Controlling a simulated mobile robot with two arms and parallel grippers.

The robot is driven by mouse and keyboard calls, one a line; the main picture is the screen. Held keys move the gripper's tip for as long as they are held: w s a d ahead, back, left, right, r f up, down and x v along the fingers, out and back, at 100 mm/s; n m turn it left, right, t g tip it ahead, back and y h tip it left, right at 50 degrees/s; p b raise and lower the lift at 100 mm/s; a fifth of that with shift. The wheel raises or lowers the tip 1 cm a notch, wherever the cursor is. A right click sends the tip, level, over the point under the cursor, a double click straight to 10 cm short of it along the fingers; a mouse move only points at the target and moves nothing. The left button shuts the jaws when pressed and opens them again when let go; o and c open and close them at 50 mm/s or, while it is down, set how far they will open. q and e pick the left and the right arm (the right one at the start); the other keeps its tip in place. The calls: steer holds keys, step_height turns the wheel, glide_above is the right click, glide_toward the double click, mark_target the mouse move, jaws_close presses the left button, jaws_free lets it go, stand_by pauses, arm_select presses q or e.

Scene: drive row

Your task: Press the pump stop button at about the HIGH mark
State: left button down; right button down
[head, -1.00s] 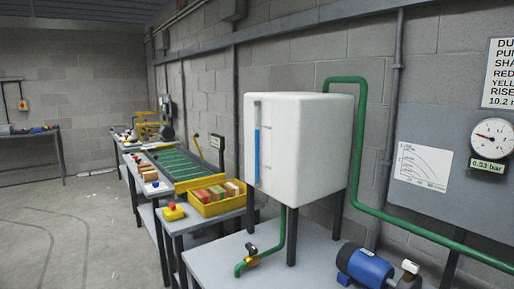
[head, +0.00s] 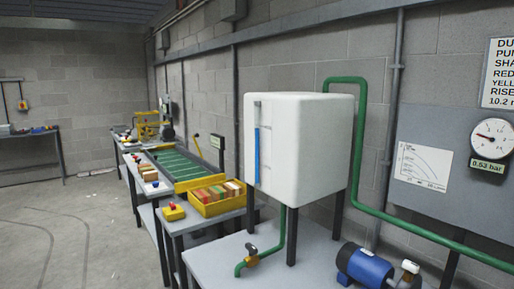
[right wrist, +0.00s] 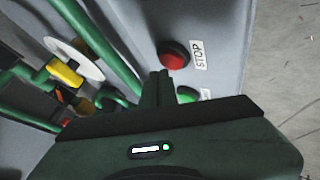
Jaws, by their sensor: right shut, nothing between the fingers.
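The red stop button (right wrist: 173,55), with a STOP label (right wrist: 199,54) beside it, shows in the right wrist view on a grey panel. My right gripper (right wrist: 161,76) is shut and empty, its fingertips just below the button in the picture; whether they touch it I cannot tell. A green button (right wrist: 187,94) is partly hidden by my gripper. In the head view the white tank (head: 315,150) has a sight tube with a blue column (head: 257,155), reaching well up the tube. Marks on the tube are too small to read. My left gripper is not in view.
A blue pump (head: 365,265) and green pipe (head: 361,170) stand by the tank. A pressure gauge (head: 493,136) hangs on the wall board.

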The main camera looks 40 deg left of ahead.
steer(key=shift+f, duration=0.1)
steer(key=shift+f, duration=0.45)
stand_by(0.5)
steer(key=shift+r+p, duration=0.55)
steer(key=shift+p, duration=0.4)
step_height(320, 180, up, 6)
steer(key=p, duration=0.6)
